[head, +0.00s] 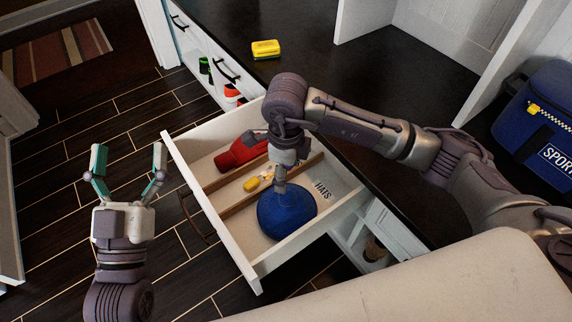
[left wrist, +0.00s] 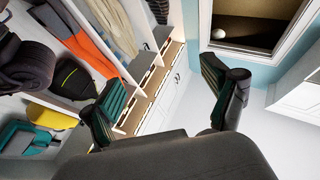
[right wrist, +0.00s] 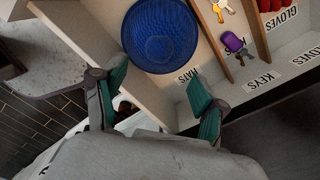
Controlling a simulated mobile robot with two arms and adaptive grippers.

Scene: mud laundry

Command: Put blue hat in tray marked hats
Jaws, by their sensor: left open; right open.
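The blue hat (head: 287,214) lies in the front compartment of the open drawer (head: 213,211), beside the HATS label (head: 322,191). In the right wrist view the hat (right wrist: 160,36) sits inside that compartment, past my open fingertips. My right gripper (right wrist: 158,73) is open and empty. In the head view it points down over the drawer, in front of part of the hat; its fingers are mostly hidden there. My left gripper (head: 128,165) is open and empty, left of the drawer above the floor.
The middle compartment holds keys (right wrist: 238,43) with a KEYS label (right wrist: 265,83); red gloves (head: 241,149) lie in the far one. Wooden dividers separate them. A yellow item (head: 266,49) sits on the dark counter. A blue sports bag (head: 540,120) stands at right.

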